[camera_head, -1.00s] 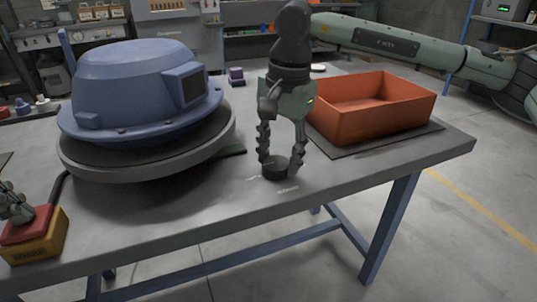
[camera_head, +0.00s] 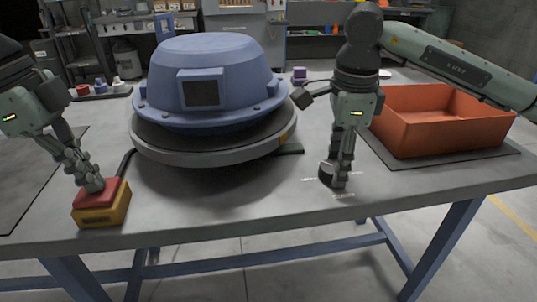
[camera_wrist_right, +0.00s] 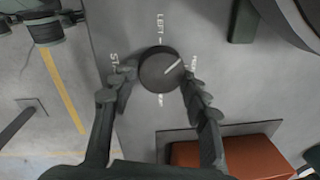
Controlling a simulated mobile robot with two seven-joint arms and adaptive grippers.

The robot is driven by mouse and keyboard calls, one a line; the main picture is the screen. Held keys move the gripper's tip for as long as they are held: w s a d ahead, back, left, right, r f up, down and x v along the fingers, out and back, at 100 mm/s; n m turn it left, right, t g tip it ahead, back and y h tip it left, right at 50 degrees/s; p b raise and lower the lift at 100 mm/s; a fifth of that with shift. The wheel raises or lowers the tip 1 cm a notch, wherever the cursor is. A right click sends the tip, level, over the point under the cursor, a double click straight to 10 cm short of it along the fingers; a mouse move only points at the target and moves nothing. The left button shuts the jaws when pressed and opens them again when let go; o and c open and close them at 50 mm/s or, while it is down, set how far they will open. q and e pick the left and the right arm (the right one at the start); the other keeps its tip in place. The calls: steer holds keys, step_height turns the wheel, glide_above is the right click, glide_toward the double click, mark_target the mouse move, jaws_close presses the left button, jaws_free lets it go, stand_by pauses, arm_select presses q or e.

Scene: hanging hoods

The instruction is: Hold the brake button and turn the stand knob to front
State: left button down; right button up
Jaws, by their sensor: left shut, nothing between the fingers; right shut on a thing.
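The blue hood (camera_head: 215,75) sits on a round grey stand (camera_head: 205,150), its dark window facing the front of the table. My left gripper (camera_head: 94,185) is shut and empty, fingertips touching the red brake button (camera_head: 105,193) on its yellow box (camera_head: 92,217). My right gripper (camera_head: 338,178) is shut on the dark stand knob (camera_head: 325,172) near the table's front edge. In the right wrist view the knob (camera_wrist_right: 158,70) lies between the fingers, its white pointer line towards the upper right. The label "LEFT" is readable at the top; the other labels are partly hidden.
An orange bin (camera_head: 440,122) stands on a dark mat to the right of my right gripper. A black cable (camera_head: 125,162) runs from the brake box towards the stand. Small coloured items (camera_head: 100,87) lie at the back left. The front middle of the table is clear.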

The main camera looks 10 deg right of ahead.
arm_select(q)
steer(key=shift+f, duration=0.2)
arm_select(e)
steer(key=m, duration=0.4)
steer(key=shift+s+f+m, duration=0.1)
steer(key=shift+s+m, duration=0.05)
steer(key=shift+m, duration=0.15)
steer(key=shift+a+m+h, duration=0.15)
steer(key=shift+m+h, duration=0.15)
steer(key=shift+m, duration=1.5)
steer(key=shift+g, duration=0.3)
steer(key=o, duration=1.2)
steer(key=shift+c, duration=0.2)
